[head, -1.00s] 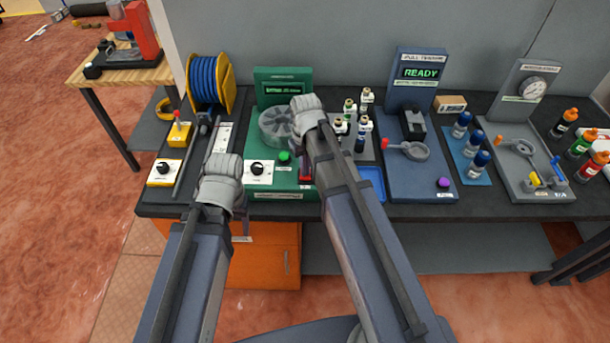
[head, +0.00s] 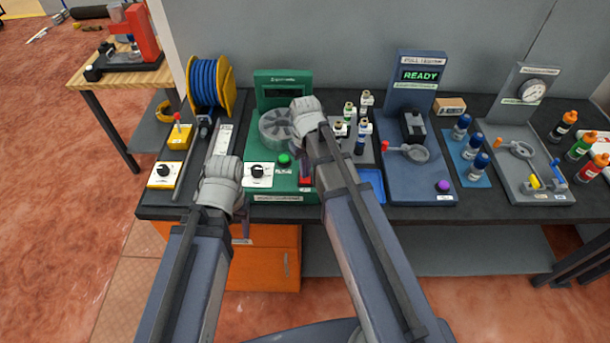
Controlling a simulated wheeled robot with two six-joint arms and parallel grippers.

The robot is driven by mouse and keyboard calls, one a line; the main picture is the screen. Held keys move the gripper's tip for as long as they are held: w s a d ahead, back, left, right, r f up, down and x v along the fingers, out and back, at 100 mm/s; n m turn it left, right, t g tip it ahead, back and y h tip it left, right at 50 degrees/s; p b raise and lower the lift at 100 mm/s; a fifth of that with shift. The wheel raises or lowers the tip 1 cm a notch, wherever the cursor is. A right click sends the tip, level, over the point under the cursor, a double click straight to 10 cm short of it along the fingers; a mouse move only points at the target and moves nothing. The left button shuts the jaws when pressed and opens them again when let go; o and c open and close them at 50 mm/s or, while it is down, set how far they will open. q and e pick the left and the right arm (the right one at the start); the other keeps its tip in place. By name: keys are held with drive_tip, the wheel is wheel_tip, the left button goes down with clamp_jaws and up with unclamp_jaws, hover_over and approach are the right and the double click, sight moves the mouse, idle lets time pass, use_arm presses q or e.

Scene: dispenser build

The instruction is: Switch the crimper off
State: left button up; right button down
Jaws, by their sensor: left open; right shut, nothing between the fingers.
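The crimper is the green machine (head: 256,198) on the bench, with an upright panel and a round grey rotor (head: 277,128). Its panel screen (head: 284,97) looks dark. A green button (head: 284,160), a white plate with a black knob (head: 258,171) and a red switch (head: 305,182) are on its base. My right gripper (head: 304,158) is shut and empty, pointing down just over the red switch; my wrist partly hides it, and I cannot tell whether it touches. My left gripper (head: 241,228) is open, low at the bench's front edge, mostly hidden by its wrist.
A blue cable reel (head: 210,83) and a yellow lever box (head: 179,137) stand left of the crimper. Small bottles (head: 365,129) and a blue tray (head: 371,184) are to its right. Beyond stands the pull tester (head: 419,75) reading READY.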

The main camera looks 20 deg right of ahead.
wheel_tip(320, 180, up, 6)
drive_tip(key=p, duration=0.5)
drive_tip(key=shift+s+a+f, duration=0.15)
drive_tip(key=shift+s+a, duration=0.05)
drive_tip(key=s+a+f+n+h+b, duration=0.1)
drive_tip(key=s+a+f+b, duration=0.2)
drive_tip(key=s+a, duration=0.7)
drive_tip(key=s, duration=0.4)
drive_tip(key=shift+f, duration=0.15)
